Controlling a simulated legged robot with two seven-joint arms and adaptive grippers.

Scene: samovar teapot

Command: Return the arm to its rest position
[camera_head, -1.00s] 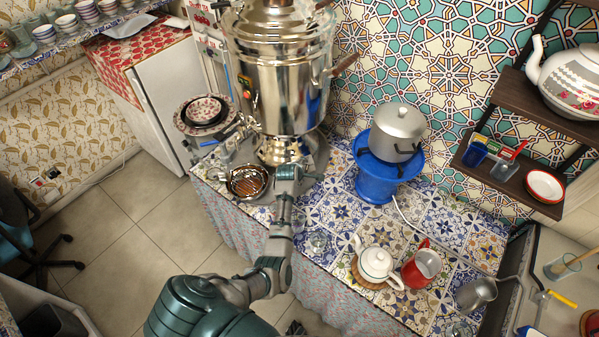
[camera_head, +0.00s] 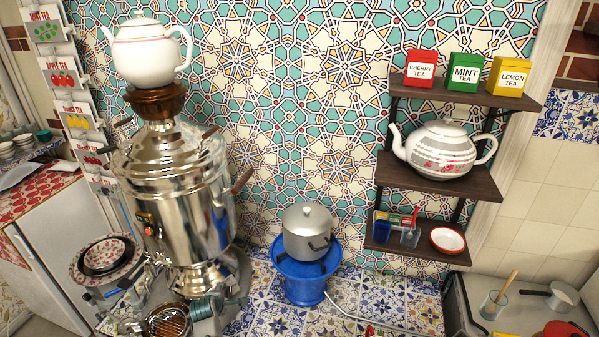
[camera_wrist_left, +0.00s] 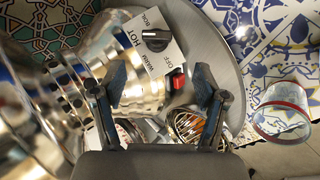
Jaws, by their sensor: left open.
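My left gripper (camera_wrist_left: 160,82) is open in the left wrist view, its two dark fingers apart with nothing between them. The samovar's shiny metal body (camera_wrist_left: 40,95) fills the left of that view. A black knob (camera_wrist_left: 155,40) on a plate marked BOIL, HOT, WARM and OFF, and a red switch (camera_wrist_left: 178,80), lie beyond the fingertips. In the head view, part of my left arm shows at the bottom edge, in front of the samovar (camera_head: 180,205). My right gripper is not in view.
A white teapot (camera_head: 150,52) sits atop the samovar. A grey pot (camera_head: 307,232) stands on a blue stove (camera_head: 303,280). Shelves (camera_head: 440,180) hold tea boxes and a patterned teapot (camera_head: 445,150). A clear glass (camera_wrist_left: 283,112) stands right of my gripper. The tiled counter (camera_head: 390,300) has free room.

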